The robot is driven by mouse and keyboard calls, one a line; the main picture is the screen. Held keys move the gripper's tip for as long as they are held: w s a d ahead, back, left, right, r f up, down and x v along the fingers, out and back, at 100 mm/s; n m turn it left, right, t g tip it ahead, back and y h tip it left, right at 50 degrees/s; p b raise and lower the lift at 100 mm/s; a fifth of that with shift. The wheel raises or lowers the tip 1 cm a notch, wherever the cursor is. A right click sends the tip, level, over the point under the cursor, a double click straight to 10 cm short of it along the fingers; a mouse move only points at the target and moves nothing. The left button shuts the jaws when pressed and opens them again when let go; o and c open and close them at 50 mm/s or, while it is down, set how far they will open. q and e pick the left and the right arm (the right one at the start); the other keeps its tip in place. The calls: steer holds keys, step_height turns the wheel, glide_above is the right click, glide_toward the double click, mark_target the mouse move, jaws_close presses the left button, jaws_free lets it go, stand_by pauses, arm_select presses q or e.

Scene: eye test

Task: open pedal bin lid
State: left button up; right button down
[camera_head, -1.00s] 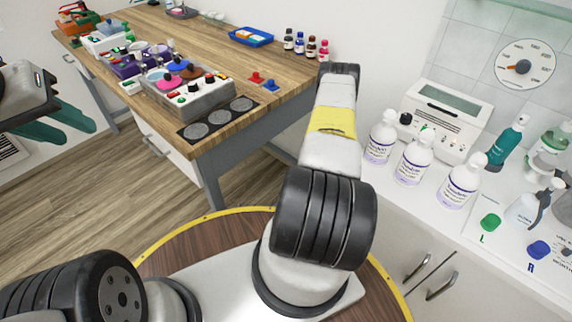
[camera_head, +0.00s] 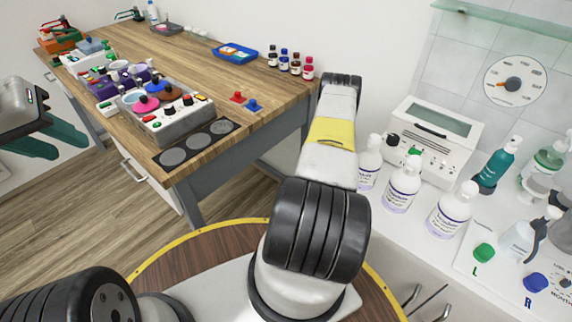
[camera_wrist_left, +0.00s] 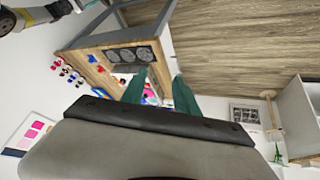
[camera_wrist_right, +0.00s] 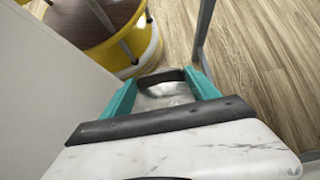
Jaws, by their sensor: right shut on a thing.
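The pedal bin does not show in the head view. In the right wrist view, a shiny grey thing with a dark rim (camera_wrist_right: 168,90), which looks like part of the pedal bin, sits between the teal fingers of my right gripper (camera_wrist_right: 161,92). The gripper is shut on it. I cannot tell how far the lid is raised. In the head view the right hand is hidden beyond its arm. My left gripper (camera_head: 46,140) is open and empty at the left edge, and its spread teal fingers also show in the left wrist view (camera_wrist_left: 160,90).
A wooden workbench (camera_head: 225,90) with a control box (camera_head: 172,118) and small bottles stands at the left. A white counter (camera_head: 400,225) with pump bottles and a white device (camera_head: 432,138) is at the right. Wood floor (camera_head: 85,215) is clear at the lower left.

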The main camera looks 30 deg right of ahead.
stand_by(0.8)
